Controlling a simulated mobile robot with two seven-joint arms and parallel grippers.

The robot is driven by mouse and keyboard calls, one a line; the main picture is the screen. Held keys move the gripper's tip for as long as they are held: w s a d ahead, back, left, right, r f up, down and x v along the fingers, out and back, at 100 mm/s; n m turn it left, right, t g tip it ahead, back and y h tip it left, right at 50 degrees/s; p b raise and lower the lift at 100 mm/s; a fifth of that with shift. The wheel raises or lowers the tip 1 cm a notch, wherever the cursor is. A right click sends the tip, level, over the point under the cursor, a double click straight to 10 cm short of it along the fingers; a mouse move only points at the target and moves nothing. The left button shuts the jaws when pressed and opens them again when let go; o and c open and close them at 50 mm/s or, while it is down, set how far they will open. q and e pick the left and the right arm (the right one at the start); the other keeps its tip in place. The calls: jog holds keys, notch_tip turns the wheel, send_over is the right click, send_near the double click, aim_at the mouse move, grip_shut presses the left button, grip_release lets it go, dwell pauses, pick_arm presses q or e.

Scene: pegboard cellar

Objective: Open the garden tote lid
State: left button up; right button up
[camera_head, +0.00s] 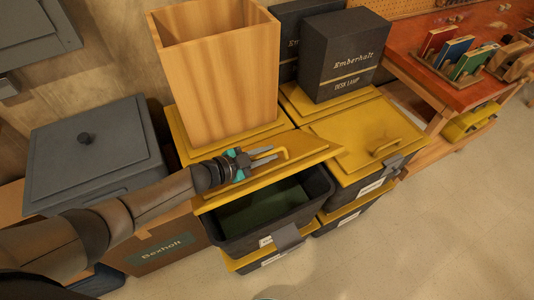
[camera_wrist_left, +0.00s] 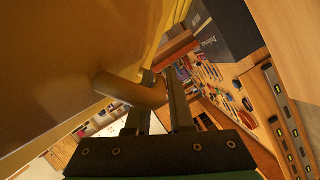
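The garden tote (camera_head: 318,190) is a dark bin with its yellow lid (camera_head: 310,152) raised and tilted, leaving a gap at the front. The dark green inside (camera_head: 250,208) shows through the gap. My left gripper (camera_head: 268,154) is at the lid's yellow bar handle (camera_head: 285,151). In the left wrist view my left gripper (camera_wrist_left: 160,105) has its fingers on either side of the handle (camera_wrist_left: 128,90), a small gap apart, and seems shut on it. The lid's surface (camera_wrist_left: 60,60) fills that view's upper left.
A tall wooden box (camera_head: 220,75) stands behind the lid. A black desk lamp box (camera_head: 343,55) stands behind a shut yellow-lidded tote (camera_head: 365,135) to the right. A grey lidded bin (camera_head: 95,150) is at left, beside a cardboard box (camera_head: 160,245). The floor (camera_head: 440,220) in front is clear.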

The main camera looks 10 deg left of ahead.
pick_arm(q)
jog(key=shift+o, duration=0.6)
jog(key=shift+w+a, duration=0.1)
jog(key=shift+s+a, duration=0.1)
jog(key=shift+s, duration=0.15)
notch_tip(320, 180, up, 5)
jog(key=p, duration=0.2)
send_over(222, 186)
jog(key=shift+s, duration=0.1)
